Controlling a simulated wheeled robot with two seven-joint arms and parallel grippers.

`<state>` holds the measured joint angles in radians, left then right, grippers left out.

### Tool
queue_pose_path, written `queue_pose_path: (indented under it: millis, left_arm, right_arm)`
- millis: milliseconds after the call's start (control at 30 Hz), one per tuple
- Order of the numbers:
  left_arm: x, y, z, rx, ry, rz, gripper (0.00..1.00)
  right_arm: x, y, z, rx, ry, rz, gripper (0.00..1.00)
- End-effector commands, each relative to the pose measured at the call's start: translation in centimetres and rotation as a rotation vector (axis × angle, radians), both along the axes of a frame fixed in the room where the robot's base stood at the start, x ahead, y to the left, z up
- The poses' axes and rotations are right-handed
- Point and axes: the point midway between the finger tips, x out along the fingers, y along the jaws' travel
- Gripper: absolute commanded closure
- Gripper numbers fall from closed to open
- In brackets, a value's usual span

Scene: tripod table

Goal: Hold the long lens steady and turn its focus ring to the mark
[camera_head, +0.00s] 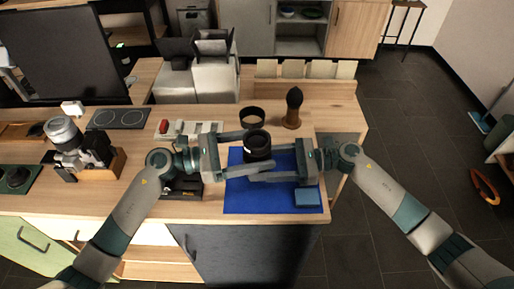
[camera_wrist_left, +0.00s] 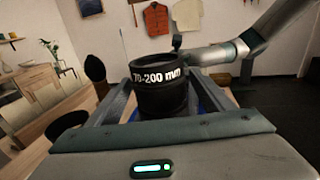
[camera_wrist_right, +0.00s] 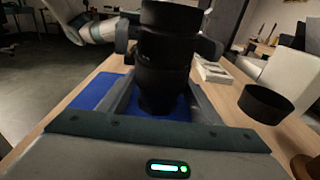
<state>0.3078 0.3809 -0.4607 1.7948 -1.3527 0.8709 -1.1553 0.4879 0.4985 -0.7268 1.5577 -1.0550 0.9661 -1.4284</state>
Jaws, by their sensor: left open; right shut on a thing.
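The long lens (camera_head: 257,146) is black and stands upright over the blue mat (camera_head: 240,198). In the left wrist view the lens (camera_wrist_left: 160,98) shows white "70-200 mm" lettering. My left gripper (camera_head: 246,156) is open, its fingers reaching in from the left on either side of the lens. My right gripper (camera_head: 270,162) reaches in from the right and is shut on the lens; in the right wrist view the lens (camera_wrist_right: 163,75) stands between its fingers. The focus mark cannot be made out.
A black ring-shaped hood (camera_head: 252,117) and a dark brush with a wooden base (camera_head: 292,110) stand behind the mat. A blue cloth (camera_head: 306,197) lies at the mat's front right. A camera (camera_head: 75,142) on a wooden stand is at the left.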

Motion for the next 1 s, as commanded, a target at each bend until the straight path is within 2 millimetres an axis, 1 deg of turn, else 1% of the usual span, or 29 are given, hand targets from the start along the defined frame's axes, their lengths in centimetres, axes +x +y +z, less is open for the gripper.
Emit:
queue_pose_path:
  millis: [167,267,300,333,367,667,1000]
  left_arm:
    - [0.01,0.01,0.00,0.000,0.000,0.000,0.26]
    - [0.01,0.01,0.01,0.000,0.000,0.000,0.47]
    - [0.01,0.02,0.01,0.000,0.000,0.000,0.57]
    - [0.01,0.02,0.01,0.000,0.000,0.000,0.64]
    - [0.01,0.02,0.01,0.000,0.000,0.000,0.67]
    - [-0.01,0.01,-0.04,0.001,0.000,0.014,0.67]
    - [-0.04,-0.05,-0.22,0.006,0.002,0.114,0.67]
  right_arm:
    - [-0.01,-0.02,-0.07,-0.001,0.001,0.000,0.54]
    - [-0.02,-0.02,-0.07,-0.001,0.001,0.000,0.54]
    - [-0.02,-0.02,-0.07,-0.001,0.001,0.000,0.54]
    - [-0.02,-0.02,-0.07,-0.001,0.001,0.000,0.54]
    - [-0.02,-0.02,-0.07,-0.001,0.001,0.000,0.54]
    - [-0.02,-0.02,-0.07,-0.001,0.001,0.000,0.54]
    - [-0.05,0.00,-0.06,-0.001,0.000,0.001,0.54]
